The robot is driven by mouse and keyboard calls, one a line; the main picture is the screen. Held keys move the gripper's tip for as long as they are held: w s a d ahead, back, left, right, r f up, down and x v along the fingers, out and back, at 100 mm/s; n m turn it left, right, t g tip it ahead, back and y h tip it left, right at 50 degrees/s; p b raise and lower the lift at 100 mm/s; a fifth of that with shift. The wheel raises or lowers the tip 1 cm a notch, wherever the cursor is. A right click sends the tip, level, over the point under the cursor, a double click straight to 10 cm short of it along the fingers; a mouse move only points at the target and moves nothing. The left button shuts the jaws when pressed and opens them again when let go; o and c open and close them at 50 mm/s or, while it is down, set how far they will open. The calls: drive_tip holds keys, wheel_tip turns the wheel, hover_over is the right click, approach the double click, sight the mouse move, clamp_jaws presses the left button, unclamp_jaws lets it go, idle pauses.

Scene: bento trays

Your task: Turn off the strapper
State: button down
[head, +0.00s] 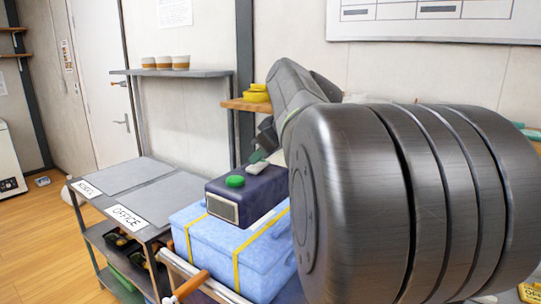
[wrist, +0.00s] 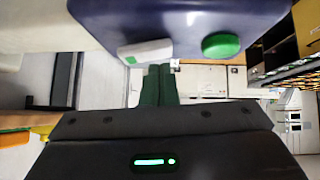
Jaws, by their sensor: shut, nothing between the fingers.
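The strapper (head: 262,189) is a dark navy box with a pale panel on its front, sitting on a blue crate with yellow straps. A round green button (head: 235,181) stands on its top; it also shows in the wrist view (wrist: 221,45). Beside the button is a white rocker switch (wrist: 146,52) with a small green mark at one end. My gripper (wrist: 159,69) is shut and empty, its dark green fingertips close to the white switch. I cannot tell whether they touch it. In the head view my arm hides the strapper's right side.
The blue crate (head: 205,236) lies under the strapper. A grey cart (head: 150,235) with trays labelled OFFICE and another word stands at the left. A wall shelf with several cups (head: 164,63) is behind. Open floor (head: 30,220) shows at far left.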

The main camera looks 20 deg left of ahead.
drive_tip(key=r+p, duration=0.2)
drive_tip(key=r, duration=0.1)
drive_tip(key=r+p, duration=0.1)
drive_tip(key=shift+s+a+r, duration=0.15)
drive_tip(key=shift+s+r, duration=0.05)
drive_tip(key=shift+s, duration=0.15)
drive_tip(key=s+v, duration=0.1)
drive_tip(key=v, duration=0.8)
drive_tip(key=shift+d+b, duration=0.25)
drive_tip(key=shift+b, duration=0.05)
drive_tip(key=x, duration=0.9)
drive_tip(key=shift+w, duration=0.3)
drive_tip(key=shift+w+d+f+m+g+y+p, duration=0.1)
drive_tip(key=shift+w+m+g+y+p, duration=0.2)
drive_tip(key=shift+w+m+g+p, duration=0.45)
drive_tip(key=shift+w+d+g, duration=0.1)
drive_tip(key=shift+w+g, duration=0.05)
drive_tip(key=shift+g, duration=0.3)
drive_tip(key=v, duration=0.6)
